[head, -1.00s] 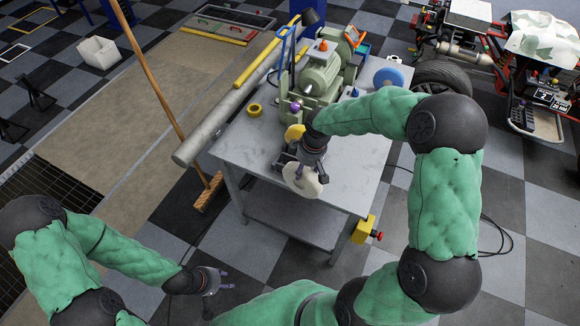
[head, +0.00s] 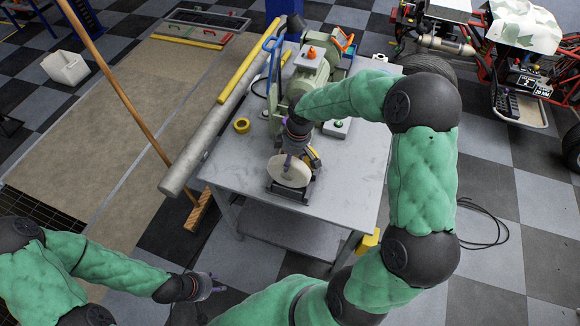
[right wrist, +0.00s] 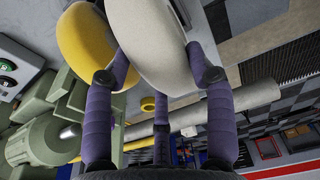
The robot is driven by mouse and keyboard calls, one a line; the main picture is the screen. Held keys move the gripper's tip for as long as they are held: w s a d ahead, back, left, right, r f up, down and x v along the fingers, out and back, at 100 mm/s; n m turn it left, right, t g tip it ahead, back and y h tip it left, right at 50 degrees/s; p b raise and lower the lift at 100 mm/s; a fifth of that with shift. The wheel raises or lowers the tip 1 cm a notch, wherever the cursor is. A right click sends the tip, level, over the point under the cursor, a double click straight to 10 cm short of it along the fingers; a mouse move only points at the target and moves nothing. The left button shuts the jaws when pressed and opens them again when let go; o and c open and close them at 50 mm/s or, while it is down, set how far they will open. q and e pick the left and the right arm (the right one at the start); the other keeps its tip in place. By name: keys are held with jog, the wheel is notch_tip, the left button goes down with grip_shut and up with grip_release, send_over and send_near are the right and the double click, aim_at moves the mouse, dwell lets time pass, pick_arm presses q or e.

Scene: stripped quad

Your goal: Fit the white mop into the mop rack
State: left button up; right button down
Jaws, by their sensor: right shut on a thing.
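The white mop (head: 289,173) is a thick pale disc, held upright at the dark mop rack (head: 296,196) on the grey bench. My right gripper (head: 290,152) is shut on its upper part from above. In the right wrist view the white mop (right wrist: 158,45) sits between the purple fingers. A yellow mop (head: 314,158) is just behind and right of it; it also shows close beside the white mop in the right wrist view (right wrist: 88,42). Whether the white mop rests in its slot is hidden. My left gripper (head: 217,283) is open and empty, low at the left, off the bench.
A green grinder (head: 300,85) stands behind the rack on the bench (head: 345,180). A yellow tape roll (head: 242,125) lies left, near a long grey pipe (head: 215,140). A broom (head: 130,105) leans at the left. The bench's front right is clear.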

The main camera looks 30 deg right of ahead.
notch_tip(320, 180, down, 4)
jog(key=shift+f+b, duration=0.2)
jog(key=shift+b, duration=0.15)
jog(key=shift+s, duration=0.1)
jog(key=shift+c, duration=2.1)
grip_release()
jog(key=shift+r, duration=0.1)
jog(key=r, duration=0.4)
jog(key=s+r+p, duration=0.1)
jog(key=r, duration=0.3)
jog(key=d+r+p, duration=0.1)
jog(key=r, duration=0.2)
jog(key=shift+s+r, duration=0.2)
jog(key=shift+r, duration=0.2)
